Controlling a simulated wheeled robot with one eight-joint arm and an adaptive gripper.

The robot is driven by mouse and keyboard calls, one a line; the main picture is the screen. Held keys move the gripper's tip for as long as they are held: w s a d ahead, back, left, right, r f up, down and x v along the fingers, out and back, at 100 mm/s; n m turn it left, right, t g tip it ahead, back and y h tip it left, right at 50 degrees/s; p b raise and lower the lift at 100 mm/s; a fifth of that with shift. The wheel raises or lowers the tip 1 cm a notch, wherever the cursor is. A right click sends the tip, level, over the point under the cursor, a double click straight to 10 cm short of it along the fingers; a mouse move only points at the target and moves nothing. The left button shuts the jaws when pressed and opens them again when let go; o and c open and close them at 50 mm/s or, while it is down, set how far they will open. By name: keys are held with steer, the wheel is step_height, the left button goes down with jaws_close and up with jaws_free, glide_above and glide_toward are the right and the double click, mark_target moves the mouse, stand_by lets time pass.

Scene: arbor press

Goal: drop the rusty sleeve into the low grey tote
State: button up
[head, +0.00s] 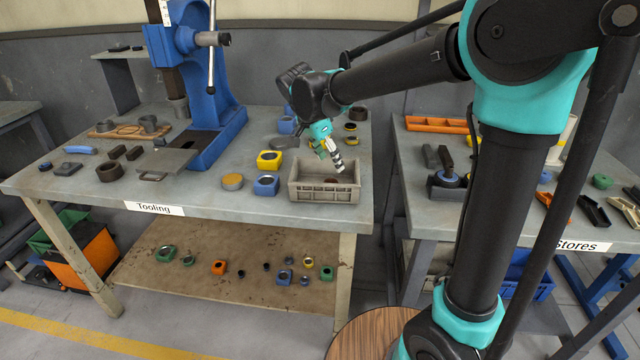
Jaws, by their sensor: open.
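The low grey tote (324,192) stands at the front right of the bench marked "Tooling". A small brown, rusty-looking piece (331,181) shows inside the tote on its floor; it looks like the rusty sleeve, but only a little of it is visible. My gripper (335,164) points down over the tote's back part, with its fingertips close above the opening. It is open, and I see nothing held between its fingers. The arm covers some of the bench behind the tote.
A blue arbor press (205,95) stands on the bench to the left. A yellow block (269,160), a blue block (266,185) and a tan round piece (232,181) sit left of the tote. The "Stores" bench (420,205) stands right, across a gap.

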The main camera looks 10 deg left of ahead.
steer(key=v, duration=1)
steer(key=shift+r, duration=0.35)
steer(key=shift+s, duration=0.15)
